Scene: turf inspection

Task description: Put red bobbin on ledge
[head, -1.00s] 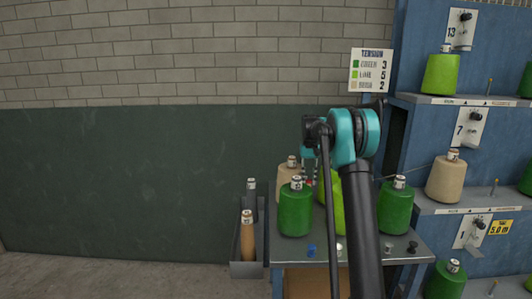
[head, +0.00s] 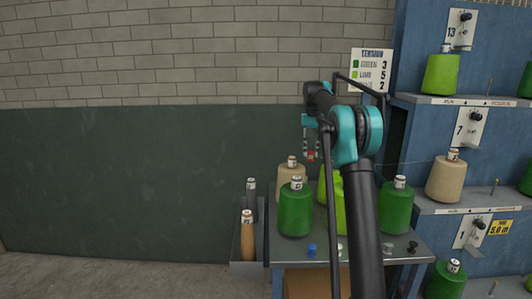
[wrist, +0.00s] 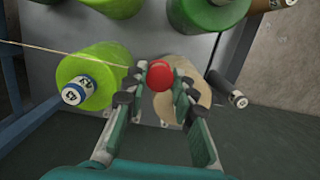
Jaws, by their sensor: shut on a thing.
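My gripper (head: 311,157) is shut on the small red bobbin (wrist: 160,75), which sits between the fingertips in the wrist view. In the head view the red bobbin (head: 310,155) shows only as a small red patch at the fingertips, raised above the cones on the metal table (head: 365,262). Several small bobbins stand along the table's front: a blue one (head: 311,250), a pale one (head: 339,250), a grey one (head: 388,247) and a black one (head: 412,247). Which surface is the ledge I cannot tell for sure; the blue rack has narrow shelves (head: 470,209).
Green cones (head: 295,210) (head: 396,208), a tan cone (head: 290,180) and lime cones (head: 338,205) crowd the table. A thin yarn (wrist: 70,52) crosses the wrist view. The wall space left is free.

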